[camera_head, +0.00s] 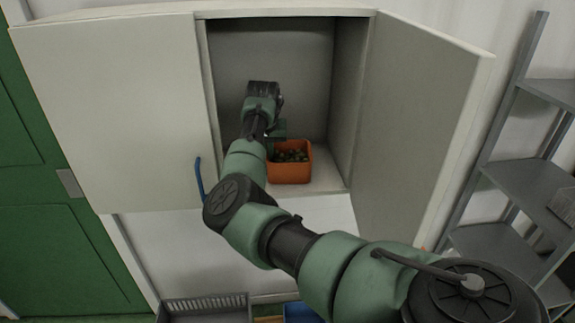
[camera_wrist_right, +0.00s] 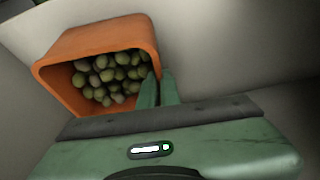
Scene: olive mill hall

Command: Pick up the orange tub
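The orange tub (camera_head: 290,174) stands upright on the floor of the open wall cabinet, with several green olives inside. My right arm reaches into the cabinet, and my right gripper (camera_head: 279,132) is at the tub's back left side. In the right wrist view the tub (camera_wrist_right: 100,40) shows its open top and the olives. There the right gripper's two green fingers (camera_wrist_right: 158,90) are close together, one on each side of the tub's wall at its rim, and look shut on it. I cannot tell whether the tub is lifted. My left gripper is not in view.
A grey metal shelf (camera_head: 520,185) stands at the right. A grey crate (camera_head: 205,308) and a blue container (camera_head: 300,312) are below the cabinet.

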